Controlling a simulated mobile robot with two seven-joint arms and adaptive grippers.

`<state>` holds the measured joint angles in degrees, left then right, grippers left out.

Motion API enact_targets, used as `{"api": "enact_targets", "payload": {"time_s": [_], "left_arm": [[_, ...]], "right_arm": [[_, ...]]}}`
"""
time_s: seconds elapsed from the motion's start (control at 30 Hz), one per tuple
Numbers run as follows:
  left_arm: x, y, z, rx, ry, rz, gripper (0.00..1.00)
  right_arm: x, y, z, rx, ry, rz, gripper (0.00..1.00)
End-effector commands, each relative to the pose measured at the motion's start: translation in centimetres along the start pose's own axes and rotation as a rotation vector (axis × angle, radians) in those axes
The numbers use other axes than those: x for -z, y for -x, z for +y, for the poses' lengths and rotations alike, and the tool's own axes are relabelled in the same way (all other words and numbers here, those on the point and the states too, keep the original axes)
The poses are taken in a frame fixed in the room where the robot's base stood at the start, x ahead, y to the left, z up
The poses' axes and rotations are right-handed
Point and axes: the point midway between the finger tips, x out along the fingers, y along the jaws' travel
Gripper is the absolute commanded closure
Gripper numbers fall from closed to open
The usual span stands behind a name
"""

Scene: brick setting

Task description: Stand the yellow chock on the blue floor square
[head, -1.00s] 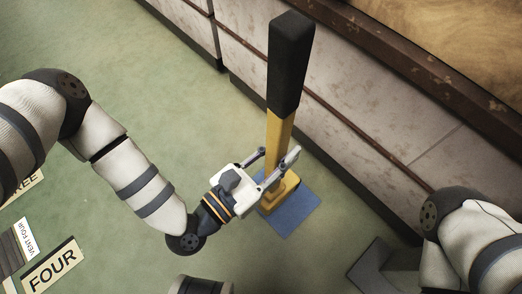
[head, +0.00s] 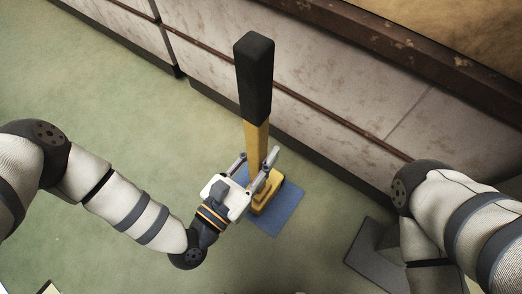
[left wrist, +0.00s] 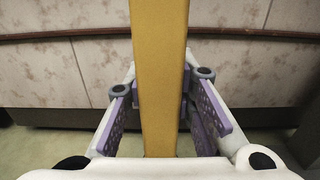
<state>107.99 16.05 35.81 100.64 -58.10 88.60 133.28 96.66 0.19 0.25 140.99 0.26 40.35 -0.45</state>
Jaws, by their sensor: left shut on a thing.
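The yellow chock (head: 262,198) has a yellow foot and a tall yellow post with a long black grip (head: 255,80) on top. It looks upright. My left gripper (head: 257,168) is shut on the post low down, just above the foot. In the left wrist view the post (left wrist: 160,60) runs between the two purple-padded fingers. The blue floor square (head: 285,214) lies under and around the foot, which covers its left and upper part. I cannot tell whether the foot touches it. My right arm shows at the right, but its gripper is out of view.
A stained pale wall (head: 330,120) with a brown rail and dark base runs diagonally behind the chock. A grey plate (head: 372,250) lies on the floor right of the square, near my right arm. Green floor (head: 120,120) is clear to the left.

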Motion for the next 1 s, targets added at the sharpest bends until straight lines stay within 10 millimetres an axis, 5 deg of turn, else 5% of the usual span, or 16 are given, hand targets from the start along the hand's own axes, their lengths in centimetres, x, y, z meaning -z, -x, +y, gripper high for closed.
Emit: {"api": "enact_targets", "payload": {"time_s": [0.03,0.1,0.47,0.8,1.0], "left_arm": [[0.1,0.0,0.0,0.000,0.000,0.001,0.72],[0.1,0.0,0.0,0.000,0.000,0.001,0.56],[-0.4,0.3,0.0,0.000,0.000,0.001,0.56],[-0.3,9.0,0.0,-0.001,0.000,0.004,0.56],[-0.2,11.8,0.0,-0.001,0.000,0.001,0.56]], "right_arm": [[0.1,-0.1,0.0,0.000,0.001,0.000,0.60],[0.1,0.0,0.0,0.000,0.000,0.000,0.60],[-0.3,0.2,0.0,0.000,0.000,0.003,0.60],[-1.3,1.1,0.2,-0.001,-0.004,0.015,0.60],[-1.5,1.3,0.2,-0.002,-0.005,0.018,0.60]]}}
